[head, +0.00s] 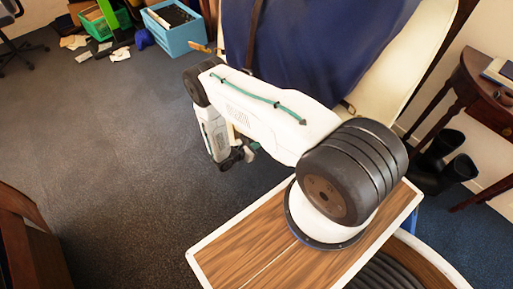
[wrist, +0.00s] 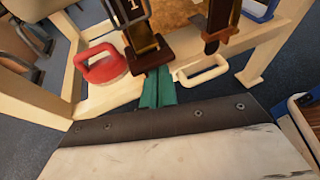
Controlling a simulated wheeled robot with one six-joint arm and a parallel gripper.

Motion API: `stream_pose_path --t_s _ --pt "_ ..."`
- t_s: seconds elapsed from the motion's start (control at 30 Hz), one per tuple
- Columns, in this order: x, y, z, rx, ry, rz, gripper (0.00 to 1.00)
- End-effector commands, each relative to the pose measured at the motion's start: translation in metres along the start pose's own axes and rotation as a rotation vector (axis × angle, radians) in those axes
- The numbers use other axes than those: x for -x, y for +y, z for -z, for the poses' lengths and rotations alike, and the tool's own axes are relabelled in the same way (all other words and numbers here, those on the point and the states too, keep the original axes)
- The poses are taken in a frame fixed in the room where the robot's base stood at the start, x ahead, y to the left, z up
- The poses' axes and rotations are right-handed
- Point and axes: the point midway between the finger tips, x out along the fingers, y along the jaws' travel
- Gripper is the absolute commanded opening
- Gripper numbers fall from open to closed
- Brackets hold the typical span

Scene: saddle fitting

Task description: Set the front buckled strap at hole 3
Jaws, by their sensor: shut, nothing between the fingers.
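In the wrist view, my gripper (wrist: 160,88) shows as two green fingers shut together with nothing between them. Just beyond the fingertips hangs a brown strap (wrist: 148,50) with a dark metal frame, perhaps its buckle, and a plate marked 1 (wrist: 134,6). A second brown strap (wrist: 221,18) hangs to the right, apart from the fingers. I cannot tell which is the front strap, and no hole numbers are readable. In the head view, a dark strap (head: 256,35) crosses a blue cloth (head: 310,40) on a cream body (head: 405,62). My gripper is mostly hidden there by my arm.
In the wrist view, a red rounded object (wrist: 101,68) sits left on a pale wooden frame (wrist: 38,100). A cream loop (wrist: 203,72) is at right. A pale panel (wrist: 180,150) with a riveted dark edge fills the foreground. Crates (head: 178,30) stand far off; open carpet lies left.

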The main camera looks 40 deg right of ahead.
Motion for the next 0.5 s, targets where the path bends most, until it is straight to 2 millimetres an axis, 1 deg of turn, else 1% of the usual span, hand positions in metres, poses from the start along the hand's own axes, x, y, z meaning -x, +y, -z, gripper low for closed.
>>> stream_pose_path --t_s 0.27,0.33,0.37,0.5 --pt "0.000 0.000 -0.001 0.000 0.000 0.000 0.00" --pt "0.002 0.001 -0.004 0.000 0.000 0.000 0.00" --pt "0.003 0.001 -0.006 0.000 0.000 0.000 0.00" --pt "0.011 0.002 -0.029 -0.001 0.000 -0.001 0.00"
